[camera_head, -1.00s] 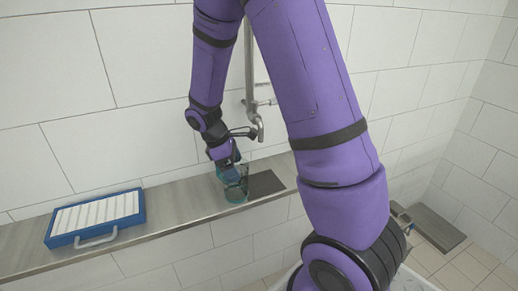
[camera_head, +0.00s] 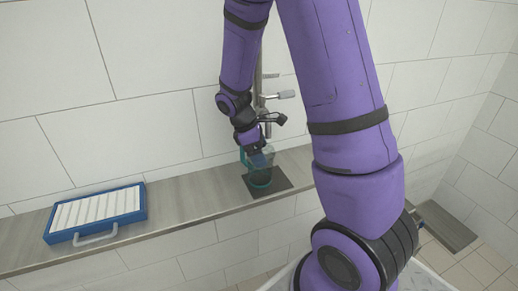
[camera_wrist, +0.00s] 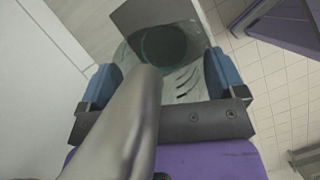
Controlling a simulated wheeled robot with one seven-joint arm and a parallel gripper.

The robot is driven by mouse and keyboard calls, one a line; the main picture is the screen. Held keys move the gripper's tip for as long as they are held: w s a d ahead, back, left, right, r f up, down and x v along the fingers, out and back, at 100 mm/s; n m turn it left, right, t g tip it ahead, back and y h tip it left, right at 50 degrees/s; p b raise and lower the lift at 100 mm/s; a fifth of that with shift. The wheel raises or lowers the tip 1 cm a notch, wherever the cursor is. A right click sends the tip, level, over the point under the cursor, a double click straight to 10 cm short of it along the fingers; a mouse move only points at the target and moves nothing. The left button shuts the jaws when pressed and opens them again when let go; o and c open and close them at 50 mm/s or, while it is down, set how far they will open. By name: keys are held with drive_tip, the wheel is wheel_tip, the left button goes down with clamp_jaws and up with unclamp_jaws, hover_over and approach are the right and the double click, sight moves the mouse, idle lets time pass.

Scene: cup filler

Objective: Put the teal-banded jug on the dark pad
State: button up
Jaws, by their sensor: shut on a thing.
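The clear teal-banded jug (camera_head: 260,179) is upright at the dark pad (camera_head: 283,184), over its middle-left part in the head view. I cannot tell whether its base touches the pad. My gripper (camera_head: 257,158) is shut on the jug's upper part. In the wrist view, the blue fingers of my gripper (camera_wrist: 160,80) lie on either side of the jug (camera_wrist: 185,80), and the dark pad (camera_wrist: 135,14) shows beyond it.
A metal tap (camera_head: 282,95) stands on the wall behind my gripper; its spout (camera_wrist: 130,130) crosses the wrist view close to my gripper. A blue tray with white slats (camera_head: 97,212) lies on the left of the shelf (camera_head: 190,196). The shelf between is clear.

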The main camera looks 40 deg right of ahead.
idle(0.3)
drive_tip(key=shift+f, duration=0.15)
drive_tip(key=o, duration=1)
